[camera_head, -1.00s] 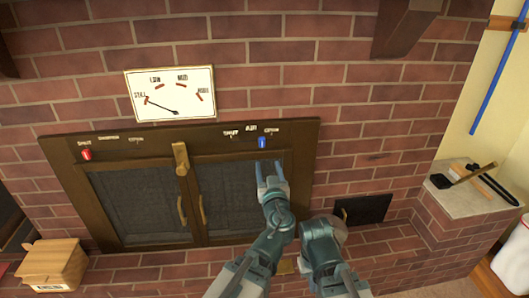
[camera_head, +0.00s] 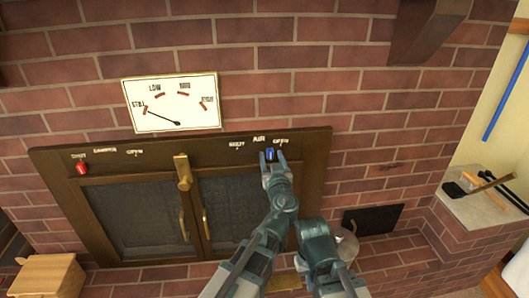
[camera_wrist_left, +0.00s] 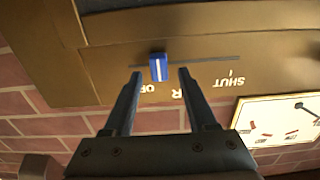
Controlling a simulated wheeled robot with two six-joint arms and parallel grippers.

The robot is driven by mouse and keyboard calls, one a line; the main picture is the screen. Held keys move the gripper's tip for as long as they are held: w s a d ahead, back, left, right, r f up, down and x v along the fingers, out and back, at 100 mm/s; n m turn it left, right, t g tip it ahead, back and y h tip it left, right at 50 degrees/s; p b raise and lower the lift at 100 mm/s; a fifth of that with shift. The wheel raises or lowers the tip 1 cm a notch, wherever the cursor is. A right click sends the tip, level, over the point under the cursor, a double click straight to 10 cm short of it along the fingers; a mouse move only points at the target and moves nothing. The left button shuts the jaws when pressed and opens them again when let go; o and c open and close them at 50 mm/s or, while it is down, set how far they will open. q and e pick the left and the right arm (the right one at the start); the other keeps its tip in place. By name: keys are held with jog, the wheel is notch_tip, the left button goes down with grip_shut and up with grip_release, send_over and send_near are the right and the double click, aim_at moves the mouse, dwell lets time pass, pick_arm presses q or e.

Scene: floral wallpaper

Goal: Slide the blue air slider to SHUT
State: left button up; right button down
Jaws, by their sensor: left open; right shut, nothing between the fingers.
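The blue air slider (camera_head: 270,155) sits at the OPEN end of its slot on the stove's brown top rail, right of the AIR label. SHUT is at the left end of that slot. In the left wrist view, upside down, the slider (camera_wrist_left: 158,67) shows a white line, with SHUT to the right. My left gripper (camera_head: 274,162) is open at the slider; its fingertips (camera_wrist_left: 160,76) lie either side of it with gaps showing. Whether they reach its full depth is unclear. My right gripper (camera_head: 314,228) is lower right, shut and empty, away from the slider.
A red damper slider (camera_head: 82,168) is at the rail's left. A brass latch (camera_head: 182,171) stands between the two glass doors. A white dial gauge (camera_head: 172,103) hangs above. A dark hatch (camera_head: 372,218) and a stone ledge (camera_head: 476,206) are to the right.

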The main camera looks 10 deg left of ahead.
pick_arm(q)
jog(key=shift+w+a, duration=0.15)
jog(key=shift+w, duration=0.45)
grip_shut()
dwell(1.0)
